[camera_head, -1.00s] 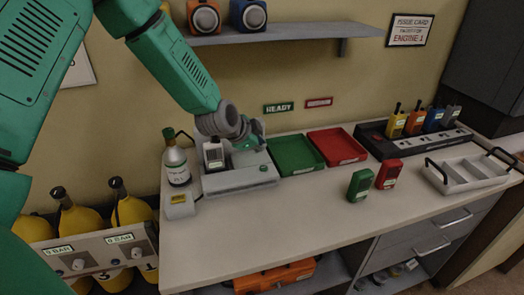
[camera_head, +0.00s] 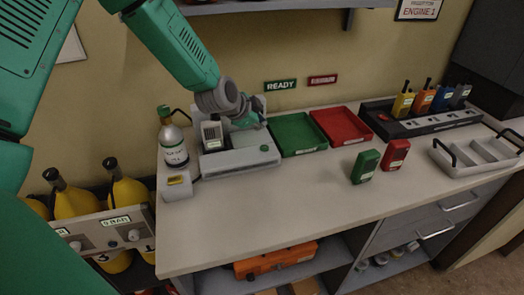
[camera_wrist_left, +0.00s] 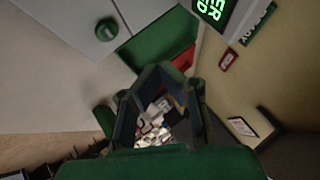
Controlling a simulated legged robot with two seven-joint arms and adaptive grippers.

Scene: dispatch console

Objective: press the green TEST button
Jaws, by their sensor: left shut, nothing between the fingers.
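The green TEST button (camera_head: 264,148) is a small round knob on the right part of the grey test station (camera_head: 236,162). It also shows at the upper left in the left wrist view (camera_wrist_left: 107,28). My left gripper (camera_head: 250,121) is shut and empty, above the back of the station, behind the button and apart from it. A dark handset with a pale face (camera_head: 212,133) stands at the station's left, beside the gripper. Part of a lit green display (camera_wrist_left: 212,8) shows in the wrist view. My right gripper is not in view.
A green tray (camera_head: 297,150) and a red tray (camera_head: 342,139) lie right of the station. A green radio (camera_head: 365,166) and a red radio (camera_head: 395,154) stand further right. The bench front (camera_head: 260,215) is clear.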

